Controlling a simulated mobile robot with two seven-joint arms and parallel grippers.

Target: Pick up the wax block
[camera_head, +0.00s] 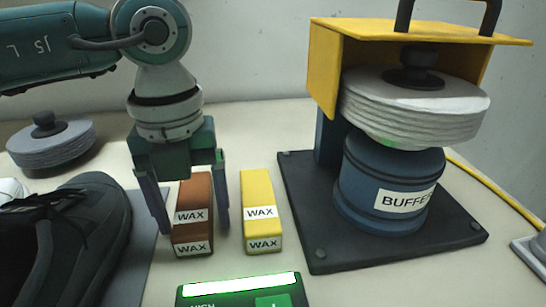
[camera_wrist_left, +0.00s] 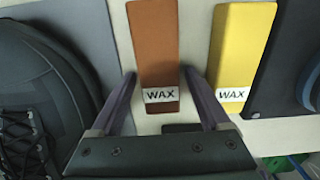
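A brown wax block (camera_head: 194,212) lies on the table with white WAX labels on its top and front end; it also shows in the left wrist view (camera_wrist_left: 155,45). A yellow wax block (camera_head: 258,205) lies to its right, also in the left wrist view (camera_wrist_left: 242,45). My left gripper (camera_head: 193,226) points down over the brown block and is open, one finger on each side of the block. In the left wrist view the fingers (camera_wrist_left: 160,74) show gaps to the block's sides. My right gripper is in no view.
A black shoe (camera_head: 75,235) lies on a grey mat at the left. A grey disc stack (camera_head: 50,143) stands behind it. The buffer machine (camera_head: 390,185) on its dark base stands right of the yellow block. A green-lit panel (camera_head: 240,292) is in front.

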